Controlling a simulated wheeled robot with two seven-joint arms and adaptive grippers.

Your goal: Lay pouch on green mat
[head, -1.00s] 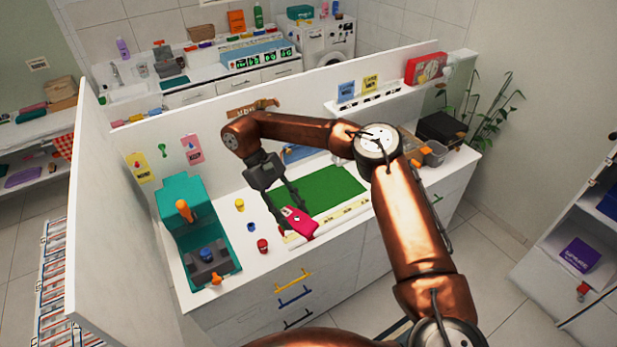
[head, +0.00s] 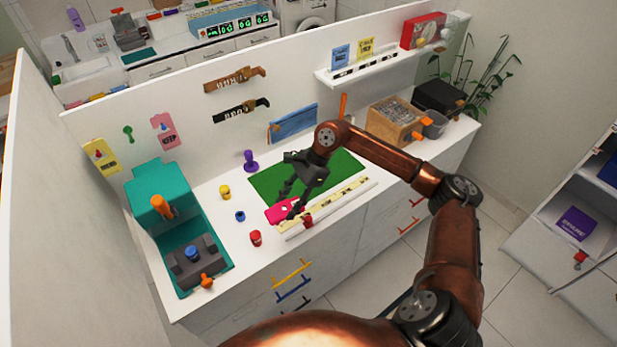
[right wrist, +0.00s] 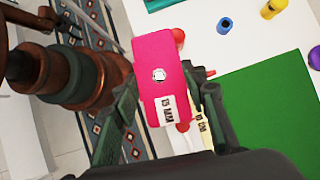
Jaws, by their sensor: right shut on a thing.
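The pink flat pouch (head: 279,212) has a white round spot and a white label; it shows large in the right wrist view (right wrist: 158,65). My right gripper (head: 288,204) is shut on it, with a finger at each side in the right wrist view. The pouch is at the front left corner of the green mat (head: 340,167), mostly beside it. I cannot tell whether it touches the counter. The mat lies flat and bare, at the right in the wrist view (right wrist: 265,115). My left gripper is not in view.
A yellow ruler strip (head: 340,200) runs along the mat's front. A purple knob (head: 250,161) and yellow, blue and red (head: 256,238) small pieces stand left. A blue zip case (head: 292,123) leans on the back panel. A wooden box (head: 394,120) stands right.

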